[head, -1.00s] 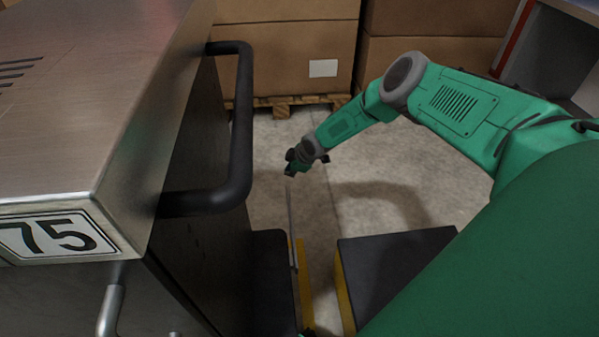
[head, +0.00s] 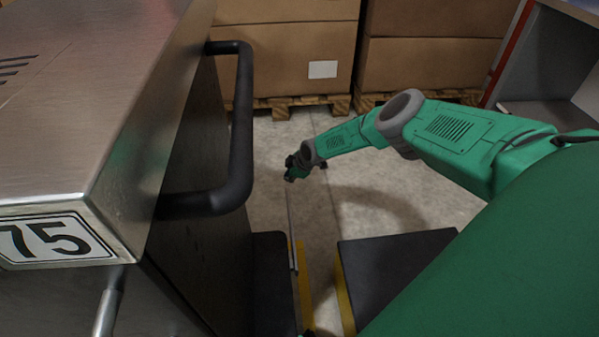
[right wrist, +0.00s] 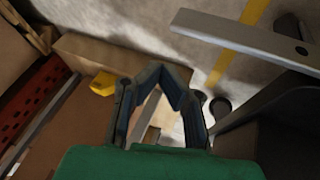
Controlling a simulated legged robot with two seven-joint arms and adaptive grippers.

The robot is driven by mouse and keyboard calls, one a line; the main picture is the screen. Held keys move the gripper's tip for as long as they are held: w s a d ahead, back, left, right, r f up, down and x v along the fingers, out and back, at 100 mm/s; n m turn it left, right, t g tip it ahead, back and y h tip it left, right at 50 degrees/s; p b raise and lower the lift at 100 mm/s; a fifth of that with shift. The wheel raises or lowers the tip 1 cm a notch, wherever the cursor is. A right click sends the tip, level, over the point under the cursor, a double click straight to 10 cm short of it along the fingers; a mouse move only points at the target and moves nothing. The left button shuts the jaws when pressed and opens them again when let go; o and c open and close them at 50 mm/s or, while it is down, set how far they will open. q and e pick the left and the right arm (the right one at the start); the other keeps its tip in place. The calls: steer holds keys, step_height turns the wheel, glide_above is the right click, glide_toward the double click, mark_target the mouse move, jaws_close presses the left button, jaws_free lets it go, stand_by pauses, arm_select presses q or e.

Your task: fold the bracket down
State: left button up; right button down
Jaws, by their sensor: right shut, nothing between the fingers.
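A thin grey metal bar (head: 291,232), which looks like the bracket, stands out beside the dark step at the machine's side in the head view. In the right wrist view a flat grey bar with a hole near one end (right wrist: 240,38) crosses the upper right and seems to be the same part. My right gripper (head: 292,174) is just above the bar's upper end in the head view; I cannot tell if they touch. In the right wrist view its dark fingers (right wrist: 163,73) are closed together and empty, left of the flat bar. My left gripper is out of view.
A steel machine marked 75 (head: 110,120) with a black handle (head: 238,130) fills the left. A dark yellow-edged platform (head: 390,270) is at lower right. Cardboard boxes (head: 290,60) on pallets stand behind. Bare floor (head: 390,190) lies between.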

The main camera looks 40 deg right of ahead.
steer(key=v, duration=1.1)
steer(key=shift+s+d+r, duration=0.15)
steer(key=shift+s+r, duration=0.1)
steer(key=shift+r, duration=0.05)
stand_by(0.6)
